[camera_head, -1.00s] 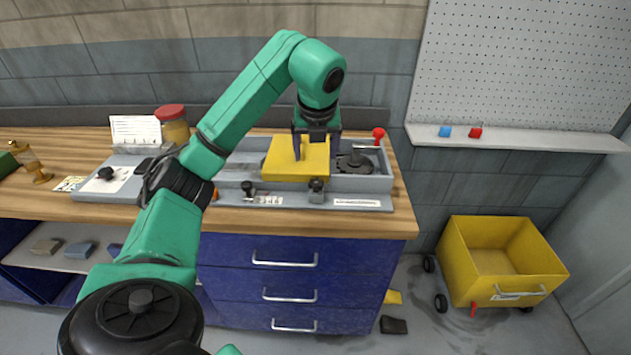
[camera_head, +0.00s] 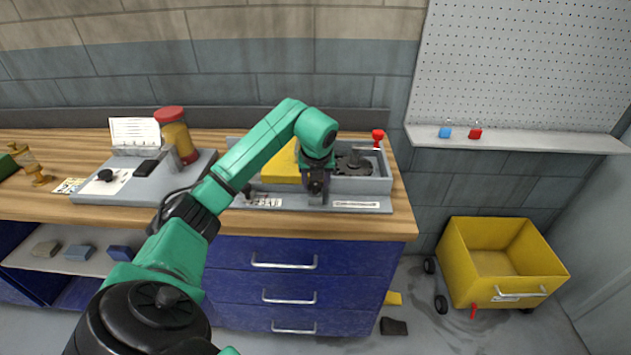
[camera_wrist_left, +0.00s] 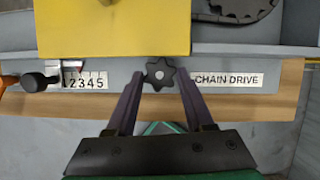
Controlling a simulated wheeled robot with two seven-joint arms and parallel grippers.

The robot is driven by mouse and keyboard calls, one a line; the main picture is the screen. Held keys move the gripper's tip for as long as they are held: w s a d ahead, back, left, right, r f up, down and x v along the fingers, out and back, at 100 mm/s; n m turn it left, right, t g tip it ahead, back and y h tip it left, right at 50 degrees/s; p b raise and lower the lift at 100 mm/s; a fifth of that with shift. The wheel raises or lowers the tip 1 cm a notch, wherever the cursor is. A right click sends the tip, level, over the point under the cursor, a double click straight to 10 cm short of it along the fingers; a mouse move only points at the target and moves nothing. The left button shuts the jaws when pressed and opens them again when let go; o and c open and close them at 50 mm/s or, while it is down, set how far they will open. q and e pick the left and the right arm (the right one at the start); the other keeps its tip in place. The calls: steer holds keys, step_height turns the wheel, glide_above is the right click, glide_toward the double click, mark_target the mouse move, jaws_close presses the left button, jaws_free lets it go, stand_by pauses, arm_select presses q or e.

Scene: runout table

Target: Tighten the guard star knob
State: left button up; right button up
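The black star knob (camera_wrist_left: 160,74) shows in the left wrist view at the front edge of the grey machine bed, next to the "CHAIN DRIVE" label (camera_wrist_left: 228,79). The yellow guard (camera_wrist_left: 115,25) lies just behind it. In the head view the guard (camera_head: 282,166) is partly covered by my arm. My left gripper (camera_wrist_left: 160,80) is open, with one finger on each side of the knob and a small gap visible on both sides. In the head view the left gripper (camera_head: 317,188) is low at the bed's front and hides the knob. My right gripper is not in view.
A black knob with a number scale (camera_wrist_left: 84,81) is left of the star knob. A dark sprocket (camera_head: 354,163) and red-topped lever (camera_head: 378,136) are at the bed's right. A red-lidded jar (camera_head: 175,135) stands at left. A yellow cart (camera_head: 500,260) is on the floor.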

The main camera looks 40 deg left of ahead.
arm_select(q)
jaws_close()
steer(key=m+b, duration=0.1)
steer(key=m, duration=0.1)
steer(key=shift+a+m+t+h+b, duration=0.15)
steer(key=shift+m+t+h+b, duration=0.15)
steer(key=shift+m+h, duration=0.1)
steer(key=shift+s+a+m+h+b, duration=0.1)
steer(key=shift+m+h+b, duration=0.35)
steer(key=shift+m, duration=1.15)
steer(key=shift+t+h, duration=0.25)
steer(key=shift+t, duration=0.05)
steer(key=shift+r, duration=0.1)
steer(key=o, duration=0.9)
jaws_free()
